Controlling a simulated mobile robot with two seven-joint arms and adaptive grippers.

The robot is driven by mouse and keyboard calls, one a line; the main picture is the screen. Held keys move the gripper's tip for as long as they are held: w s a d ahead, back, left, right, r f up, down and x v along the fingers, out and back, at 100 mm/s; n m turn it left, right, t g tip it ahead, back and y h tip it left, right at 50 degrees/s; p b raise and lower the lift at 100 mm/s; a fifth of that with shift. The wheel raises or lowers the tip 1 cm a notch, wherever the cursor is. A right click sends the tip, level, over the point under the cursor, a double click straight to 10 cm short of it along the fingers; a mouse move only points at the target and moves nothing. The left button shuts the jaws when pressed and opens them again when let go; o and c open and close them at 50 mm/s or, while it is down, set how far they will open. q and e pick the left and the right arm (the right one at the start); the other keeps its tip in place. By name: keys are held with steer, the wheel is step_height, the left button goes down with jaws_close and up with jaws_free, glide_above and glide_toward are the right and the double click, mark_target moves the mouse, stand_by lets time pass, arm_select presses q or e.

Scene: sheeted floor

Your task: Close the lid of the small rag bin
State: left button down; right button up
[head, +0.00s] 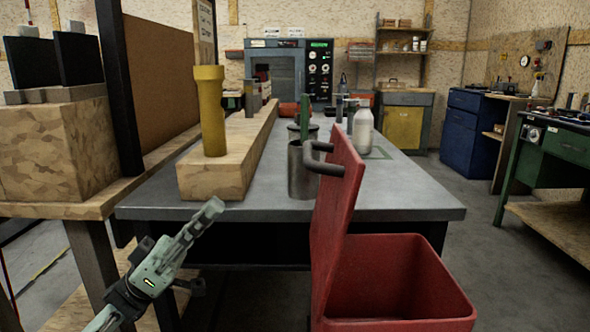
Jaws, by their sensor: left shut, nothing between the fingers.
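The small rag bin (440,298) is red and stands at the lower right in front of the grey table. Its lid (340,205) stands up, open, hinged on the bin's left side, with a dark handle (325,158) near the top. The bin's inside shows and looks empty. My left gripper (214,206) is shut and empty, pointing up and to the right. It is in front of the table's near edge, to the left of the lid and apart from it. My right gripper is not in view.
A grey table (415,200) stands behind the bin. On it are a wooden beam (200,180) with a yellow cylinder (211,110), a metal cup (301,170) close behind the lid, and a white bottle (363,127). Open floor (520,280) lies right of the bin.

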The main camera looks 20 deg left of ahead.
arm_select(q)
steer(key=w+d+r+m+g+p, duration=0.1)
steer(key=w+d+r+g+p, duration=0.1)
steer(key=d+r, duration=0.5)
steer(key=shift+w+d+r+h, duration=0.15)
steer(key=shift+d+r+h, duration=0.15)
steer(key=shift+d, duration=1.5)
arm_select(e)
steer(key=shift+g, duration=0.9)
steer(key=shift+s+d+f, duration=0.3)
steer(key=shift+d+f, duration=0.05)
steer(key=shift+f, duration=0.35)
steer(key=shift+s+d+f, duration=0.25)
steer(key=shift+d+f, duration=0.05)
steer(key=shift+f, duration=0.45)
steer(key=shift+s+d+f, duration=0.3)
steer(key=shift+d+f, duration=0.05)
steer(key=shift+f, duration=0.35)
arm_select(q)
steer(key=shift+w+d+p, duration=0.1)
steer(key=shift+p, duration=0.25)
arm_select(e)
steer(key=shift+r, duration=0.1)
